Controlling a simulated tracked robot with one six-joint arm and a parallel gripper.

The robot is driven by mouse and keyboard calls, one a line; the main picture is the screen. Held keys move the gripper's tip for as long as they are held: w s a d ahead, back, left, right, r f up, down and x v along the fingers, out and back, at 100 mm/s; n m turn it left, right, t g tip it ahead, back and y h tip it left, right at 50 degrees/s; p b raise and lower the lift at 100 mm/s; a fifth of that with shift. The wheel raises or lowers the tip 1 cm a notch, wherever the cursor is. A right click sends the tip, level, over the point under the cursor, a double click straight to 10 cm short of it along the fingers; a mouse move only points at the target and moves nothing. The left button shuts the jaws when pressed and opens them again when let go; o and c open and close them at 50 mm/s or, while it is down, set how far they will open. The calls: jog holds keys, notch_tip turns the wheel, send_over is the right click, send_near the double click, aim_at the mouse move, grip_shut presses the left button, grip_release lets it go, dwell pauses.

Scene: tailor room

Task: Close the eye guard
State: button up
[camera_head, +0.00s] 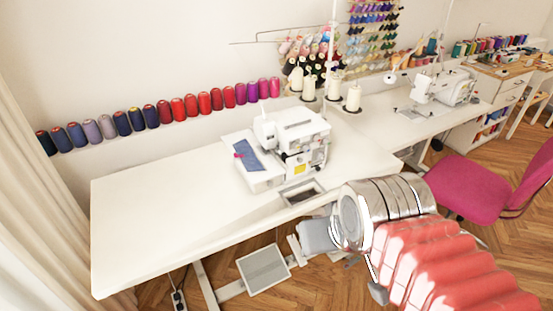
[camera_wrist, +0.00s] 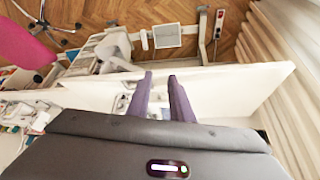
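The white overlock sewing machine (camera_head: 292,138) stands on the white table, with a blue cloth (camera_head: 250,158) on its left side. The eye guard is too small to make out on the machine, so I cannot tell its position. My gripper (camera_wrist: 160,75) shows in the wrist view as two purple fingers with a gap between them, open and empty. It hangs above the table and points towards its front edge. In the head view my arm is at the lower right, in front of the table, and the fingers cannot be made out.
The white table (camera_head: 150,215) is clear on its left. Thread cones (camera_head: 352,98) stand behind the machine, and a row of spools (camera_head: 190,105) lines the wall. A second sewing machine (camera_head: 445,88) and a pink chair (camera_head: 475,188) are at right. A pedal (camera_head: 263,270) lies below.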

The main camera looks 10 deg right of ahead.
jog(key=w+a+f+m+t, duration=0.1)
jog(key=w+f+m+t, duration=0.25)
jog(key=w, duration=0.75)
jog(key=w+f+m+t, duration=0.2)
jog(key=w+m, duration=0.2)
jog(key=w, duration=0.7)
jog(key=w+d+f+m+t+h, duration=0.1)
jog(key=w+f+m+t, duration=0.6)
jog(key=m, duration=0.4)
jog(key=shift+w+f+h, duration=0.3)
jog(key=shift+w+f, duration=0.5)
jog(key=shift+f, duration=0.3)
jog(key=shift+w+m, duration=0.1)
jog(key=shift+m, duration=0.15)
